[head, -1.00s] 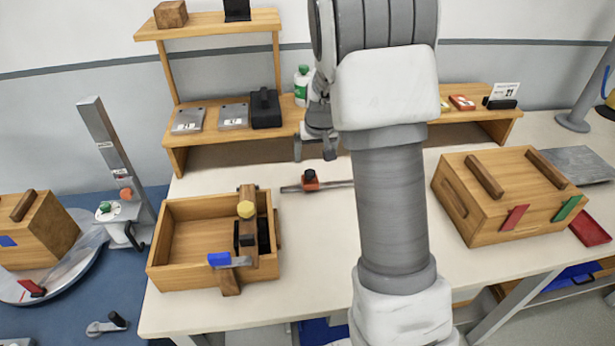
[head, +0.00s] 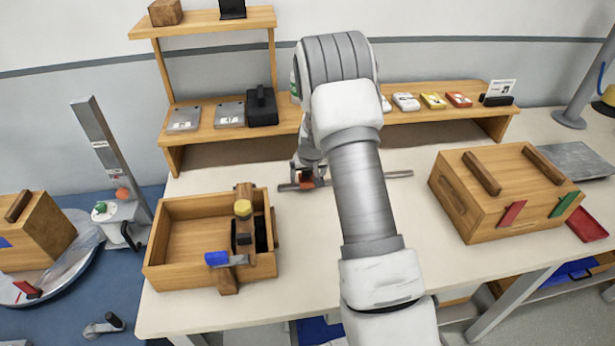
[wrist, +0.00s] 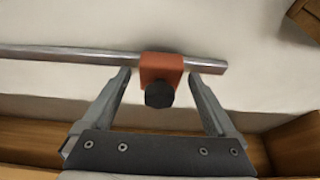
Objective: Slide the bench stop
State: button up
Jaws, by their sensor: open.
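The bench stop is a small red-orange block (wrist: 161,68) with a black knob (wrist: 159,94), set on a thin metal rail (wrist: 70,55) on the bench. In the head view the stop (head: 306,181) sits near the left part of the rail (head: 398,174), partly hidden by my gripper. My gripper (wrist: 160,80) is open in the wrist view, with one finger on each side of the stop. Gaps show between the fingers and the block, and nothing is held. In the head view my gripper (head: 309,172) is low over the rail.
An open wooden box (head: 165,245) with a clamp stands left of the rail. A closed wooden box (head: 500,190) stands to the right. A wooden shelf (head: 225,135) runs along the back with cards and black items. The bench (head: 305,260) in front of the rail is clear.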

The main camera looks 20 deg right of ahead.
grip_shut()
dwell(0.6)
